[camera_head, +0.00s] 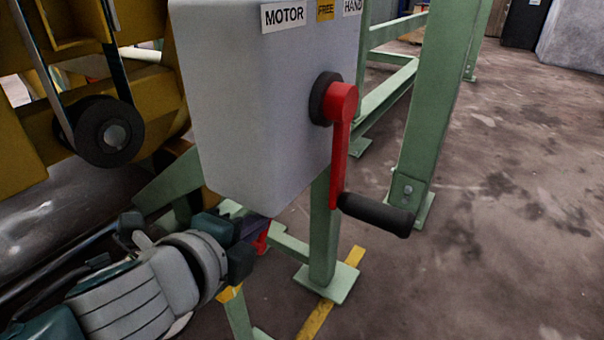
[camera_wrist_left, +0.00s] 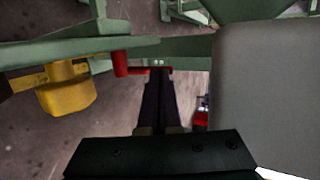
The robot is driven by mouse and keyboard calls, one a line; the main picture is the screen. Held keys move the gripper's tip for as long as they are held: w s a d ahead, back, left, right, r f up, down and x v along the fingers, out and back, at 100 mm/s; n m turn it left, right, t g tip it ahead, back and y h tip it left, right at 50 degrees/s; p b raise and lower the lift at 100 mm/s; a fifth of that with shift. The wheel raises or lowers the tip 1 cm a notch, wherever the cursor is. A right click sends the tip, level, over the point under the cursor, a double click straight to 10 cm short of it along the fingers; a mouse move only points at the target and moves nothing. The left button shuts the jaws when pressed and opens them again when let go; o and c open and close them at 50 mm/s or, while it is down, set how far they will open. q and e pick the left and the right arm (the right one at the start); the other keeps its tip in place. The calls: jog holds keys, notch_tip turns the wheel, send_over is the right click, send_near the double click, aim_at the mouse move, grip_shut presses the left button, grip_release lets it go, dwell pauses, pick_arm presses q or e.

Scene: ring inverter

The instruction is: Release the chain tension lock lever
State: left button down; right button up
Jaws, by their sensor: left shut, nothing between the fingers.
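A small red lever (camera_head: 262,239) shows beneath the grey box, partly hidden by my left gripper. In the left wrist view a red lever (camera_wrist_left: 121,64) with a round red end lies against a green beam, and its thin red bar runs right toward my fingertips. I take these to be the same lever. My left gripper (camera_head: 260,231) reaches in under the box from the left. Its fingers (camera_wrist_left: 159,72) are shut together, empty, with the tips at or very near the red bar; contact cannot be told. My right gripper is not in view.
The grey box (camera_head: 250,110) with MOTOR, FREE and HAND labels hangs just above the gripper. A red crank (camera_head: 340,140) with a black handle (camera_head: 376,214) juts from it. Green frame legs (camera_head: 435,100) stand around. A yellow part (camera_wrist_left: 67,92) sits left of the lever. Floor at right is clear.

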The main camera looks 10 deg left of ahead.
pick_arm(q)
jog(key=shift+w, duration=0.15)
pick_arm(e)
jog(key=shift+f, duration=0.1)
pick_arm(q)
jog(key=shift+w+d, duration=0.2)
jog(key=shift+w, duration=0.1)
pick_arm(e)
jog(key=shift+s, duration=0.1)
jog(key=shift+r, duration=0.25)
